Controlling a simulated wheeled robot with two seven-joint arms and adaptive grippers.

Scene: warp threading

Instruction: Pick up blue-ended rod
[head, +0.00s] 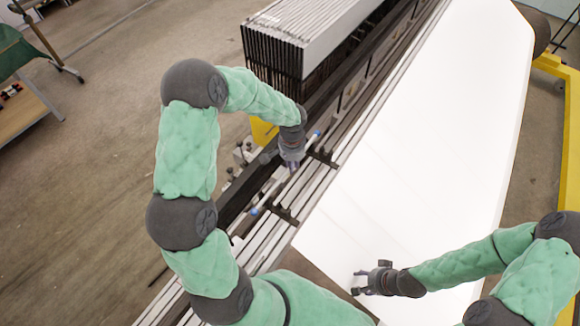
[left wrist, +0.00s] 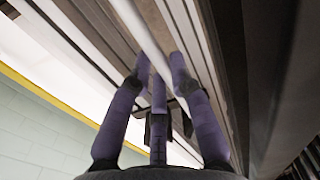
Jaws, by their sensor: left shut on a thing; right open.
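The blue-ended rod is a thin pale rod with a blue tip (head: 317,134) at its upper right and another blue tip (head: 254,211) at its lower left in the head view. My left gripper (head: 292,164) is at the rod between these tips, over the machine's rails, and hides part of it. In the left wrist view, the purple fingers of my left gripper (left wrist: 160,66) are closed around the pale rod (left wrist: 138,27). Whether the rod is clear of the rails cannot be told. My right gripper (head: 361,283) is open and empty above the white sheet's lower end.
A broad white sheet (head: 430,130) lies right of the rails. A stack of dark-edged panels (head: 300,40) stands behind my left gripper. Dark brackets (head: 324,157) sit on the rails close to the rod. A yellow frame (head: 563,120) stands at the right.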

